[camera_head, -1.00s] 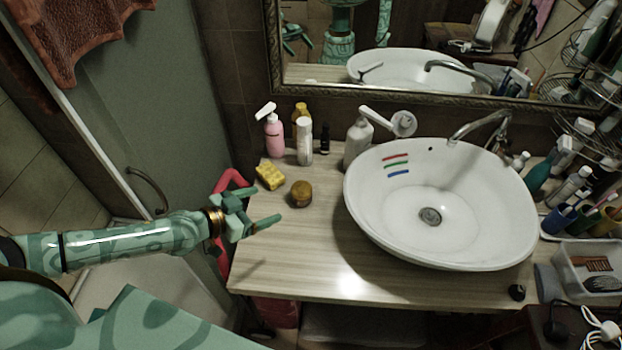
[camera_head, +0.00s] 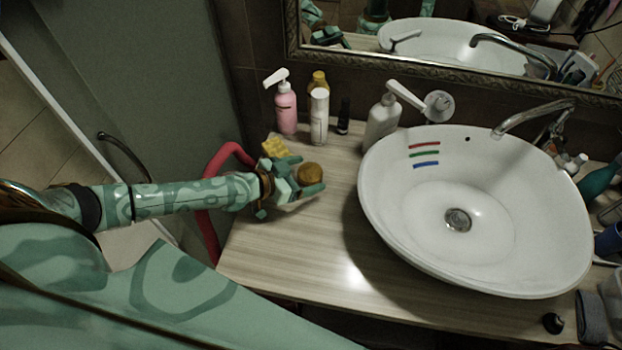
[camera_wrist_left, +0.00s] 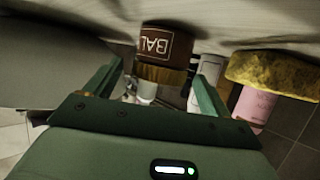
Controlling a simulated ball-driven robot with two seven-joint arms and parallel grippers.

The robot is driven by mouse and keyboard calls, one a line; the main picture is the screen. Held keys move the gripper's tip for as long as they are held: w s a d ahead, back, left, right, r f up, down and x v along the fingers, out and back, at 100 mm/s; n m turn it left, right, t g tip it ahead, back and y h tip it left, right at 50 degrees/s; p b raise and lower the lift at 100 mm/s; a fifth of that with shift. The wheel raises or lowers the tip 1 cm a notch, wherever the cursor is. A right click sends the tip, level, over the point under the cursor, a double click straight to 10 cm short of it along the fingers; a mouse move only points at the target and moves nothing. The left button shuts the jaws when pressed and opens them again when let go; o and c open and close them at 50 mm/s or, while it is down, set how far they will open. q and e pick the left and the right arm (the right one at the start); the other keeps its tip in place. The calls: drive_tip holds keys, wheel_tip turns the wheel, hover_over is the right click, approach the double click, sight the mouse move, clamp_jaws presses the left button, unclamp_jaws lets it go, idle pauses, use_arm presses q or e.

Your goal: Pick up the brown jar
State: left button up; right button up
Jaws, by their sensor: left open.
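The brown jar (camera_head: 310,173) stands on the wooden counter, left of the basin, with its round golden-brown lid facing up. In the left wrist view the jar (camera_wrist_left: 164,48) shows its brown side with pale lettering, upside down in the picture. My left gripper (camera_head: 302,174) is open, with its fingers pointing right at the jar. In the wrist view its fingers (camera_wrist_left: 157,90) are on either side of the jar, and gaps show between them and the jar. The fingers partly hide the jar in the head view. My right gripper is not in view.
A yellow sponge (camera_head: 275,147) lies close behind the gripper. A pink pump bottle (camera_head: 285,108), a white bottle (camera_head: 319,118) and a white dispenser (camera_head: 382,122) stand at the back. The white basin (camera_head: 375,215) is to the right. The front counter (camera_head: 290,255) is clear.

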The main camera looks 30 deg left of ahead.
use_arm(q)
drive_tip(key=c, duration=1.2)
drive_tip(key=shift+c, duration=0.2)
